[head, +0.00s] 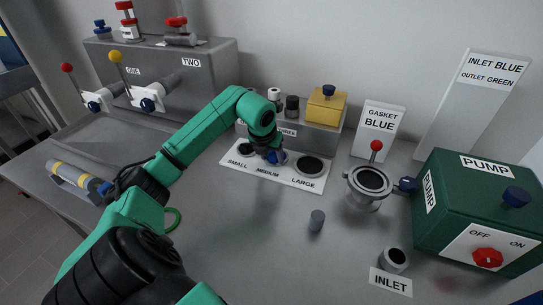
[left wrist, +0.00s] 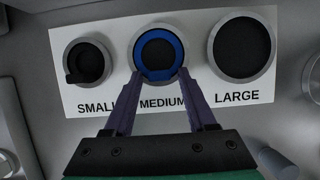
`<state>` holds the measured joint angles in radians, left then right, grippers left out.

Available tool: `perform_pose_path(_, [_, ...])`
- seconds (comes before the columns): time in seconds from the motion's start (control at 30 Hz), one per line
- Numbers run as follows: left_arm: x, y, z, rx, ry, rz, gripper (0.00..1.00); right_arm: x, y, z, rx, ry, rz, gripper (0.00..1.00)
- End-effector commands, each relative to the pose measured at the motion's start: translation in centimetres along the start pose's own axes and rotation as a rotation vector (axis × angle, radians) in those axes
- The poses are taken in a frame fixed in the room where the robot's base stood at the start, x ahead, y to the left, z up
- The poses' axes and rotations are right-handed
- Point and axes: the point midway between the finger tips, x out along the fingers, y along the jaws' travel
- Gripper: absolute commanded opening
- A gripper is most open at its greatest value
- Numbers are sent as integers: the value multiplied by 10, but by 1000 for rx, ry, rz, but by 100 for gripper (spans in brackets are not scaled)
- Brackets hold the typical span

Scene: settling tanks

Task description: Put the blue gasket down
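The blue gasket (left wrist: 158,73) is a ring over the medium seat (left wrist: 136,40) of the white size board, lined up with it. Its lower edge is between the fingertips of my left gripper (left wrist: 160,74), which look shut on it from both sides. I cannot tell whether the gasket rests on the seat or is just above it. In the head view my left gripper (head: 272,152) reaches down to the board (head: 236,166), and the gasket (head: 281,158) is partly hidden by it. My right gripper is not in view.
The small (left wrist: 87,62) and large (left wrist: 242,50) seats flank the medium one. A grey block with a yellow box (head: 326,106) stands behind. A flanged pipe (head: 368,184) with a red-knobbed lever and a green pump (head: 475,215) stand right; a grey peg (head: 317,220) stands in front.

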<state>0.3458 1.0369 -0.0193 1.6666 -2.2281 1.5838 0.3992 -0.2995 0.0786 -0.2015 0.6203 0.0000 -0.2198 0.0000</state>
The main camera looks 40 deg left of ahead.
Motion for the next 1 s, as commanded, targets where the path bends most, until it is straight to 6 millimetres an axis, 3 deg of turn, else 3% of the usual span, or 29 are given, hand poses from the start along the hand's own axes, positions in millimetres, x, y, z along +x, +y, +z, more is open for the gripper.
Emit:
perform_pose_path(0.3, [-11,0,4,-1,-5,0,61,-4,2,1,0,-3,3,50])
perform_pose_path(0.7, [-111,0,3,0,-5,0,61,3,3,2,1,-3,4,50])
perform_pose_path(0.83, [-124,0,2,-1,-2,0,61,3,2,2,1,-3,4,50])
perform_pose_path(1.0, [-125,0,2,-1,0,0,61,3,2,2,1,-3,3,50])
